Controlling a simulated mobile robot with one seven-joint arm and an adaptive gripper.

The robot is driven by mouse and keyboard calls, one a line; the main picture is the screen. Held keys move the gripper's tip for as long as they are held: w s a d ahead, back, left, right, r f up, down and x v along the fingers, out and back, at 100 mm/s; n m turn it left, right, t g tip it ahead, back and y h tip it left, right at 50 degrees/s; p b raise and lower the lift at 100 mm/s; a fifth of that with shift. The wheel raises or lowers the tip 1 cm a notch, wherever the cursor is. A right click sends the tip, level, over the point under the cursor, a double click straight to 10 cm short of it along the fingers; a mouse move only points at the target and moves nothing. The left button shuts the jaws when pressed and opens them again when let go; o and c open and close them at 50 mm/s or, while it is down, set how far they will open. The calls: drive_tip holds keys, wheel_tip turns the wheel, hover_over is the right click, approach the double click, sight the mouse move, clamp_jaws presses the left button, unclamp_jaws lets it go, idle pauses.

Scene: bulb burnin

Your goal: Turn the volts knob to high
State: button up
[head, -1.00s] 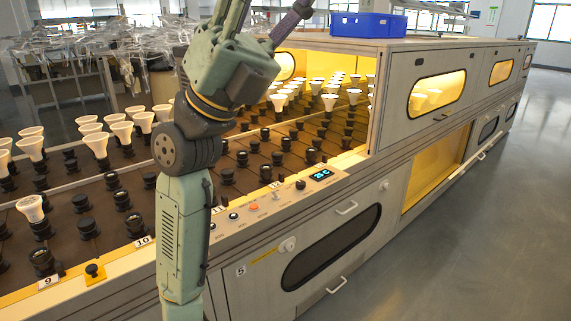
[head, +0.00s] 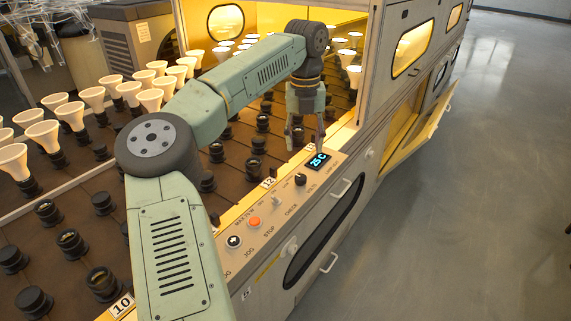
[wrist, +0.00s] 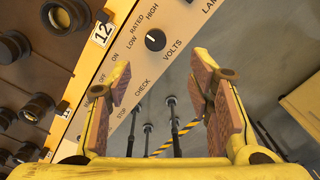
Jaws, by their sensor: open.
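The volts knob (head: 300,180) is a small black knob on the control panel, left of the blue-lit display. In the wrist view the knob (wrist: 155,40) shows LOW, RATED and HIGH labels around its upper side and VOLTS printed beside it. Its small white mark appears to point up and left; the exact setting is hard to tell. My gripper (head: 304,143) hangs fingers-down above the panel, behind the knob in the head view. In the wrist view my gripper (wrist: 160,72) is open, with nothing between the fingers, apart from the knob.
The panel also carries a display reading 25 C (head: 318,160), a toggle switch (head: 275,199), an orange stop button (head: 254,222) and a black jog button (head: 233,241). Bulbs and black sockets fill the brown deck at left. A cabinet door (head: 425,130) hangs open; floor at right is clear.

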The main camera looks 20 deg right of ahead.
sight(301, 177)
drive_tip(key=f, duration=0.5)
drive_tip(key=f+p, duration=0.1)
drive_tip(key=f, duration=0.4)
drive_tip(key=shift+a+f, duration=0.2)
drive_tip(key=shift+f, duration=0.15)
drive_tip(key=shift+c, duration=0.5)
clamp_jaws()
